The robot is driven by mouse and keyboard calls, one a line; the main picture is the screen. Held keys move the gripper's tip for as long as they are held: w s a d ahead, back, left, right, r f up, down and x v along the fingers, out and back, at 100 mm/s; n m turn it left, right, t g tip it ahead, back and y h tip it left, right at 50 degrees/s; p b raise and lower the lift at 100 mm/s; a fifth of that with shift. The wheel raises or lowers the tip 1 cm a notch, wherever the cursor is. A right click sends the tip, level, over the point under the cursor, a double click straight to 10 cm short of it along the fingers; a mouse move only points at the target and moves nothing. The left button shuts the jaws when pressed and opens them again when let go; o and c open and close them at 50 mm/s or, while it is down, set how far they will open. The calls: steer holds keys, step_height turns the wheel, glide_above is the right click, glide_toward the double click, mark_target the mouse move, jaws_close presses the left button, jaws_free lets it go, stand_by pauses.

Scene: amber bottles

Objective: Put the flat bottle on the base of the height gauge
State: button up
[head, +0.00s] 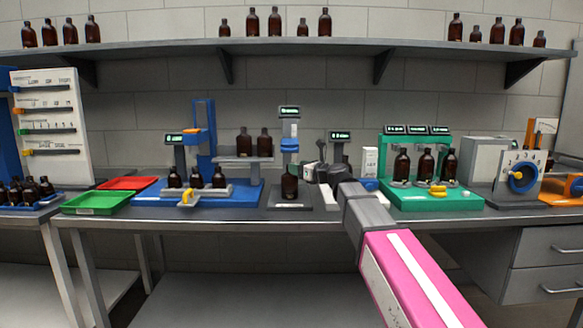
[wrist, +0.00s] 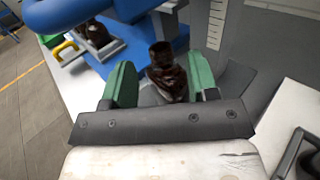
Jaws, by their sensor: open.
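The height gauge is a pale upright column (head: 294,131) with a blue slider and a small display, on a dark grey base (head: 274,204). A dark amber bottle (head: 290,187) stands upright on this base, in front of the column. In the wrist view the bottle (wrist: 167,76) is between the green fingers of my gripper (wrist: 160,79), near the scaled column (wrist: 214,25). The fingers are open, with a gap showing on the left of the bottle; contact on the right is unclear. In the head view my gripper (head: 311,173) is just right of the bottle, partly hidden by my arm.
A blue station (head: 243,196) with several bottles stands left of the gauge. Green (head: 90,205) and red (head: 127,183) trays lie farther left. A green station (head: 438,200) with three bottles stands right of my arm. A shelf (head: 350,42) with more bottles runs above.

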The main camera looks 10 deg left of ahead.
steer(key=v, duration=0.7)
